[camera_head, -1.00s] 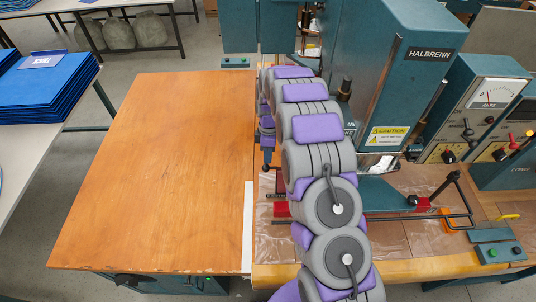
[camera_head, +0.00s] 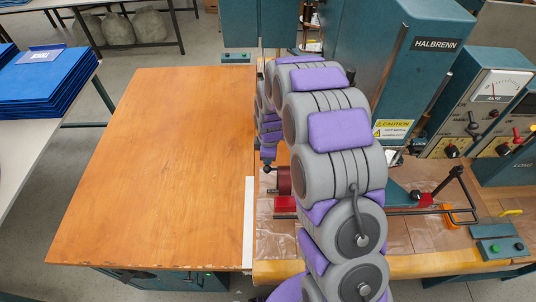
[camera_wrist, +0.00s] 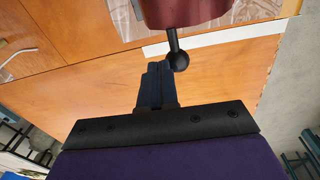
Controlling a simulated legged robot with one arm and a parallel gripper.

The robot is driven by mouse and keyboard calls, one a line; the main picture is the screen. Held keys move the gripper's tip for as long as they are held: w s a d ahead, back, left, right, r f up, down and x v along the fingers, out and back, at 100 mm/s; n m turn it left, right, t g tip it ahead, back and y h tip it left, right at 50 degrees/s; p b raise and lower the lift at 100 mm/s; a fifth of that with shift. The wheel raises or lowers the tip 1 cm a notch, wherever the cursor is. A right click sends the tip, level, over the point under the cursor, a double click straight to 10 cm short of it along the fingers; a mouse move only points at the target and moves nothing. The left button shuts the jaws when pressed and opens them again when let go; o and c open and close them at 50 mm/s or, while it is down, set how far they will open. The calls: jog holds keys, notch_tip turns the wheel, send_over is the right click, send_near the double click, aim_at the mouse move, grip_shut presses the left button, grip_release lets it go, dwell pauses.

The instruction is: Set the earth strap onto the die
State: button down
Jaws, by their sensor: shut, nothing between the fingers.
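My gripper (camera_wrist: 158,72) is shut and empty in the wrist view. Its dark fingers point toward a black ball knob (camera_wrist: 178,61) on a short stem, which sticks out of a dark red cylinder (camera_wrist: 190,10). The fingertips are right beside the knob; I cannot tell if they touch it. In the head view the red cylinder (camera_head: 284,180) and the knob (camera_head: 269,169) show left of my arm, near the end of my gripper. I cannot clearly make out the earth strap or the die; my arm covers much of the press's work area.
The teal HALBRENN press (camera_head: 415,70) stands behind and right of my arm. A black lever (camera_head: 456,173) with an orange bracket (camera_head: 450,216) is at right, near a green-button box (camera_head: 498,248). The wooden table (camera_head: 150,170) at left is bare. Blue sheets (camera_head: 40,90) lie stacked far left.

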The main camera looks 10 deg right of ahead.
jog(key=shift+s+a+f+t, duration=0.1)
jog(key=shift+s+a+t, duration=0.05)
jog(key=shift+s+t, duration=0.45)
jog(key=shift+s+a+f+t, duration=0.1)
jog(key=shift+s+t, duration=0.3)
jog(key=shift+s, duration=0.25)
jog(key=shift+s+a+f, duration=0.1)
jog(key=shift+s+f, duration=0.2)
jog(key=shift+s, duration=0.35)
jog(key=shift+s+f, duration=0.25)
jog(key=shift+s, duration=0.55)
